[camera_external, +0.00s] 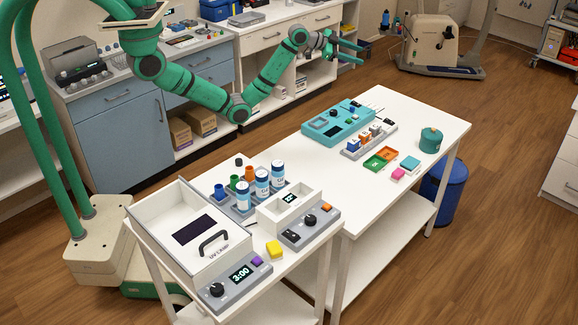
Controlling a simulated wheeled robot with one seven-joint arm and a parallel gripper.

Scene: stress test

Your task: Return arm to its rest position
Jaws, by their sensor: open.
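My green arm (188,90) reaches out above and behind the white table, bent down at the elbow and up again toward the wrist. My gripper (349,51) is at the upper middle of the view, with its two green fingers apart and nothing between them. It points right and appears clear of the table and of the objects on it.
The white table (440,103) holds a teal device (334,122), a teal round container (430,140) and vials (243,194). A lidded UV lamp box (192,268) stands at the near left. Cabinets (119,130) line the back. Floor at right is free.

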